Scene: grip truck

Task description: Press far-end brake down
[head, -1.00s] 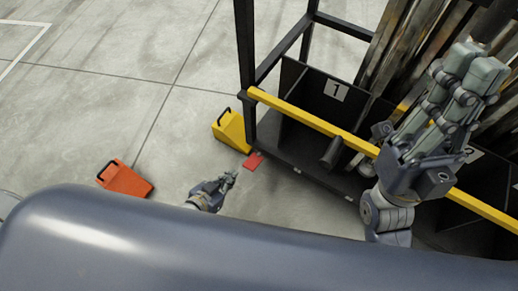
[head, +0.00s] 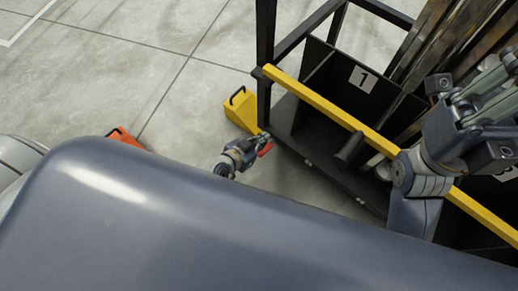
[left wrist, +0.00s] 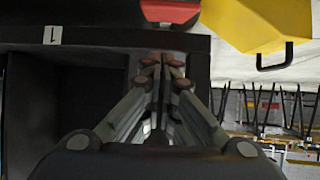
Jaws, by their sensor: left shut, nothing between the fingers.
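The far-end brake appears to be the small red pedal (head: 265,149) at the lower corner of the black rack (head: 312,163). It also shows at the top of the left wrist view (left wrist: 170,12). My left gripper (head: 263,138) is low by that corner, shut and empty, and partly covers the pedal in the head view. In the left wrist view its closed fingertips (left wrist: 162,59) are just short of the pedal, with a small gap in the picture. Whether they touch it is unclear. My right gripper (head: 492,100) is at the right edge, its fingers partly cut off.
A yellow wheel chock (head: 241,111) with a black handle stands beside the rack corner. An orange chock (head: 123,137) is partly hidden behind my body. Grey floor at upper left is clear.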

